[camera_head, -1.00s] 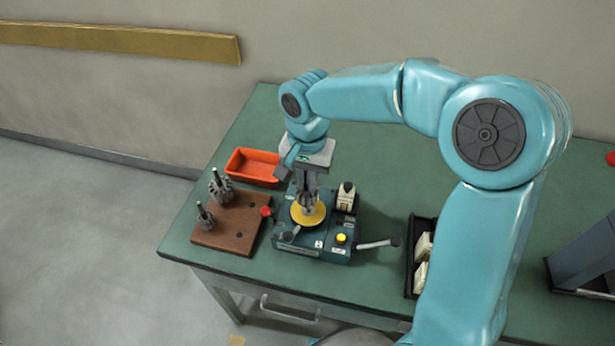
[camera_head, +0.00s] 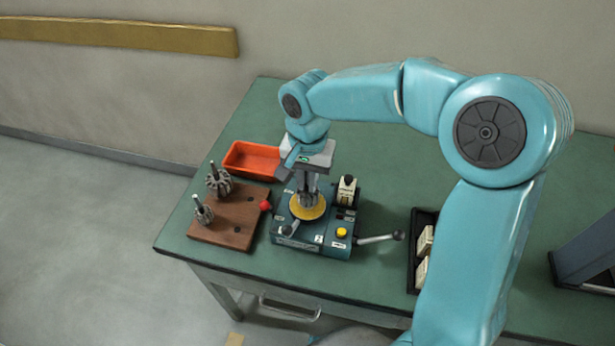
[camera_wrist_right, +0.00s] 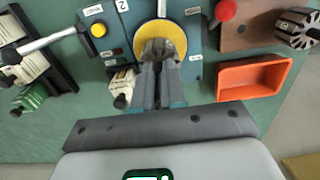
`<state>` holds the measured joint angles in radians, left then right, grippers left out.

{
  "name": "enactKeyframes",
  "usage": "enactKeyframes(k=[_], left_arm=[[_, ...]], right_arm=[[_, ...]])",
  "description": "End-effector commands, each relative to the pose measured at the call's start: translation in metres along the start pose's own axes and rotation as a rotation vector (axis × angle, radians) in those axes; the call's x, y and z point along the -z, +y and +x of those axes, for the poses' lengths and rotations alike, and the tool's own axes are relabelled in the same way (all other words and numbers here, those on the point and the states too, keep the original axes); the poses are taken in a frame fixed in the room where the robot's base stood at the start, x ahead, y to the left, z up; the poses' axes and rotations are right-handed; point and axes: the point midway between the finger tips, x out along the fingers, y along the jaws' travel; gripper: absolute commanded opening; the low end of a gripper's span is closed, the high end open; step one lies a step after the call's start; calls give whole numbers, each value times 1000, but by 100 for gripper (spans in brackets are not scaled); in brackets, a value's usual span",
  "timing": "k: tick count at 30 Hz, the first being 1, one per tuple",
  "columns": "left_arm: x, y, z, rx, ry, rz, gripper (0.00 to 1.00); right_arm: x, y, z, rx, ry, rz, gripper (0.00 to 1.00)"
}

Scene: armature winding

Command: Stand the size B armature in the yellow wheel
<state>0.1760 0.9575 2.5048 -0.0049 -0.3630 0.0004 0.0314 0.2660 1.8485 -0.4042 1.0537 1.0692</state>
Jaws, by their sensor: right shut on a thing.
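The yellow wheel (camera_head: 294,213) lies flat on top of a blue-green winding machine (camera_head: 330,246). My right gripper (camera_head: 309,198) points straight down over the wheel and is shut on a grey metal armature. In the right wrist view the armature (camera_wrist_right: 157,46) shows between the fingertips, upright at the middle of the yellow wheel (camera_wrist_right: 175,28). The fingers hide much of it, and I cannot tell whether its lower end is seated. No size letter is readable on it. My left gripper is not in view.
A wooden board (camera_head: 222,240) left of the machine bears two more armatures. An orange tray (camera_head: 253,160) stands behind it. A red knob (camera_head: 265,205), a yellow button (camera_head: 341,232) and a lever (camera_head: 380,238) are near the wheel. A black tray (camera_head: 413,285) lies to the right.

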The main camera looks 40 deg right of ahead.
Motion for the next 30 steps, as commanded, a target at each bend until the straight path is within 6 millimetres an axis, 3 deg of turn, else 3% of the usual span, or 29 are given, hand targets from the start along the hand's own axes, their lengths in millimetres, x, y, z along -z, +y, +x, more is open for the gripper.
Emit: enactKeyframes(k=[10,12,14,30], left_arm=[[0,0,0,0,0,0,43],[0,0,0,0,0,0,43],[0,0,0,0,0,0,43],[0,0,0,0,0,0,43]], right_arm=[[0,0,0,1,1,0,0],[0,0,0,1,1,0,27],[0,0,0,1,1,0,40],[0,0,0,0,0,0,40]])
